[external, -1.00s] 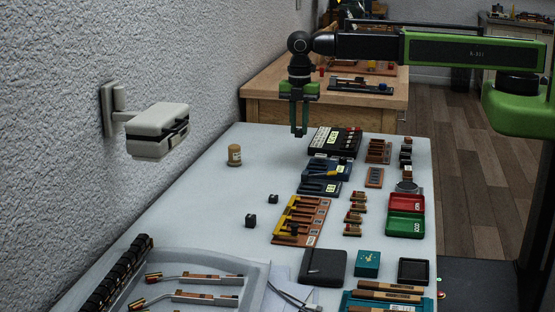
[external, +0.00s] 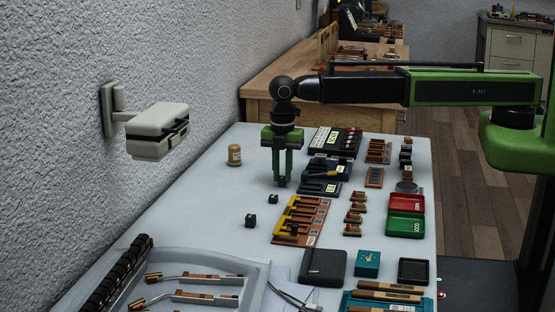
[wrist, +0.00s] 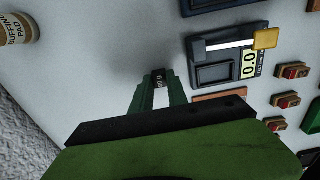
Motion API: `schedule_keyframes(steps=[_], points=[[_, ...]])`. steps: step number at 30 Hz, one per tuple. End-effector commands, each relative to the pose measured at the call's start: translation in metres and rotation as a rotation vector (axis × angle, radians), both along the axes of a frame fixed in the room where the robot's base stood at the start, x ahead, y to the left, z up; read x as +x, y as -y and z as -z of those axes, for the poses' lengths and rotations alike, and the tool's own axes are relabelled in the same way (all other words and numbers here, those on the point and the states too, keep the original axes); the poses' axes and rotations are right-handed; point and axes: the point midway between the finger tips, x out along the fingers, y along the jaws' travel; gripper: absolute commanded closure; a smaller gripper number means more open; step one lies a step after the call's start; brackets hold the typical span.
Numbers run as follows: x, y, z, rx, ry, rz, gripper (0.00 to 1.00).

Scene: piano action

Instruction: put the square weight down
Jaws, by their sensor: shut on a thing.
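My gripper (external: 281,182) points down over the pale table, left of the blue device with a yellow tab (external: 320,186). In the wrist view its two dark green fingers (wrist: 158,92) are closed on the square weight (wrist: 158,76), a small black block with pale markings at their tips. In the external view the weight can hardly be told from the dark fingertips. I cannot tell whether its underside touches the table.
Two small black cubes (external: 250,220) (external: 273,199) lie nearer the camera, beside the orange-brown rack (external: 300,222). A tan jar (external: 234,154) stands to the left. The display device (wrist: 224,62) is to the right in the wrist view. Bare table lies left of my gripper.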

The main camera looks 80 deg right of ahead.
Motion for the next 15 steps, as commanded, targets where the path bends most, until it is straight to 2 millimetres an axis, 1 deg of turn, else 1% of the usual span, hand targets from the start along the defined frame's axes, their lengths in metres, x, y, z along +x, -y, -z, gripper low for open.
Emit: schedule_keyframes(steps=[1, 6, 11, 12, 15], points=[[0.0, 0.0001, 0.0082, 0.0, 0.0, 0.0, 1.0], [0.0, 0.0002, 0.0035, 0.0, 0.0, 0.0, 1.0], [0.0, 0.0002, 0.0085, 0.0, 0.0, 0.0, 1.0], [0.0, 0.0002, 0.007, 0.0, 0.0, 0.0, 0.77], [0.0001, 0.0002, 0.0066, 0.0, 0.0, 0.0, 0.64]])
